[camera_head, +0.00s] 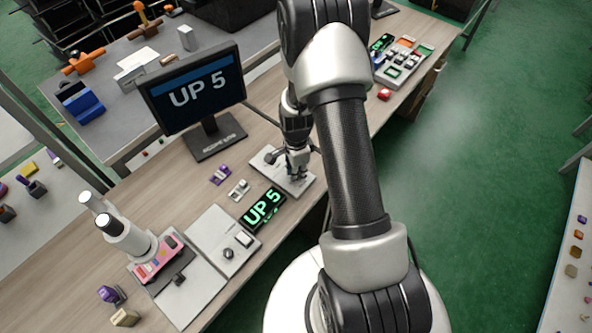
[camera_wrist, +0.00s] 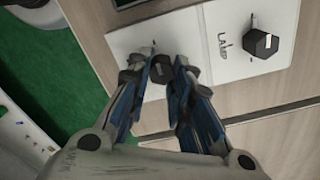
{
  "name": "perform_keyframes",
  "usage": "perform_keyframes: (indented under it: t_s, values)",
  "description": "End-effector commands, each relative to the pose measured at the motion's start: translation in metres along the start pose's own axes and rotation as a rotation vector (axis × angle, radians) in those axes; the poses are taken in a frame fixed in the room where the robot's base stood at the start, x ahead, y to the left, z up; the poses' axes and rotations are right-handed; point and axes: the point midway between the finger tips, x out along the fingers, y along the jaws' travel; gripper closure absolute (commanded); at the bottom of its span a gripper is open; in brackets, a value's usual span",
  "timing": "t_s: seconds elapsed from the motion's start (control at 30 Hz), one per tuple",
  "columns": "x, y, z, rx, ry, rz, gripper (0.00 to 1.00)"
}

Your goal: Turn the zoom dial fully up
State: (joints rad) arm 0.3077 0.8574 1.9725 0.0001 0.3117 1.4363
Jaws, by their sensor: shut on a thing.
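My gripper (camera_head: 297,172) is down over a light plate (camera_head: 291,188) on the bench. In the wrist view, its blue-padded fingers (camera_wrist: 159,78) are shut on a small dark knob (camera_wrist: 155,90), one finger on each side. I take this knob for the zoom dial; its label is hidden. On the same plate (camera_wrist: 200,42), a second dark, many-sided knob (camera_wrist: 262,43) stands apart beside the word LAMP. A monitor (camera_head: 192,88) reads UP 5, and a small display (camera_head: 263,211) with green text also reads UP 5.
Small purple (camera_head: 220,175) and pale (camera_head: 238,190) fixtures lie left of the plate. A panel with a square button (camera_head: 243,239) and a white cylindrical device (camera_head: 125,237) stand further left. A control box with coloured buttons (camera_head: 402,62) is at the back right.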

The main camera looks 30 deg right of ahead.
Motion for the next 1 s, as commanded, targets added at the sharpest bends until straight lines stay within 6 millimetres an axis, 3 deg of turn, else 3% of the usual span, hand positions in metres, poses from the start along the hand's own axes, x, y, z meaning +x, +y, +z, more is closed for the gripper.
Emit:
perform_keyframes:
  t_s: [0.5,0.53,0.8,1.0]
  values:
    - [-0.0002,-0.0003,0.0000,0.019,0.000,-0.001,1.00]
    - [-0.0002,-0.0003,0.0000,0.019,0.000,-0.001,0.78]
    - [-0.0001,-0.0001,0.0000,0.018,0.000,0.000,0.60]
    - [-0.0001,0.0000,0.0000,0.017,0.000,0.000,0.60]
